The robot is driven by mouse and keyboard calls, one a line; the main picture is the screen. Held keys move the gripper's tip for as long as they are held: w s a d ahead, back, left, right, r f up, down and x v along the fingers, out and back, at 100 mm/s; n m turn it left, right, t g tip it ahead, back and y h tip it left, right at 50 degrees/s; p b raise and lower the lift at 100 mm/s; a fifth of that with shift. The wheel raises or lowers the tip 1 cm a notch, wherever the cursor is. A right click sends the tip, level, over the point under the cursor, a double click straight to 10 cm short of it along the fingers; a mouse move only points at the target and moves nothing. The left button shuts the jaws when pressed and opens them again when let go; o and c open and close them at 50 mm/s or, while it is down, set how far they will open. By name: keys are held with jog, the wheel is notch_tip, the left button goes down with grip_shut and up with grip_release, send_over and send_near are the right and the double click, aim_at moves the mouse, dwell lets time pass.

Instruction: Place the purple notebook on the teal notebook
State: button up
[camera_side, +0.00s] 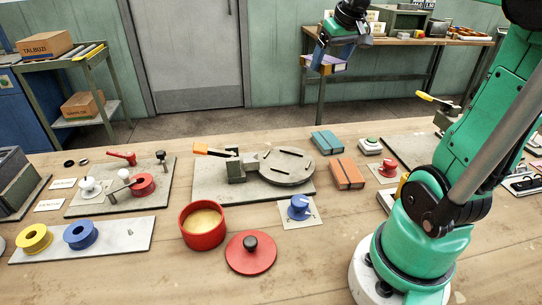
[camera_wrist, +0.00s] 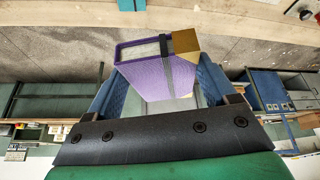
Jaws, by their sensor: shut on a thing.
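The purple notebook (camera_wrist: 146,80) is between the blue fingers of my gripper (camera_wrist: 163,82) in the wrist view, with a dark strap and a gold-brown corner. My gripper (camera_side: 322,58) is shut on it, high above the far side of the bench in the side view. There the purple notebook (camera_side: 335,66) is partly hidden by a finger. The teal notebook (camera_side: 326,142) lies flat on the bench, below my gripper in the picture, with its top bare. In the wrist view a teal patch at the top edge is cut off.
An orange notebook (camera_side: 346,174) lies just in front of the teal one. A grey round fixture (camera_side: 287,167) on a board stands to the left. A wooden side table (camera_side: 415,42) stands behind the bench.

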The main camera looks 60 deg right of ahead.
jog(key=s+d+f+m+h, duration=0.1)
jog(key=d+m, duration=0.2)
jog(key=d, duration=0.2)
send_over(329, 141)
jog(key=s+a, duration=0.1)
notch_tip(329, 141, down, 15)
jog(key=shift+f, duration=0.1)
jog(key=shift+a+f, duration=0.1)
jog(key=shift+f, duration=2)
jog(key=shift+f, duration=0.1)
jog(key=o, duration=1.2)
jog(key=shift+c, duration=0.2)
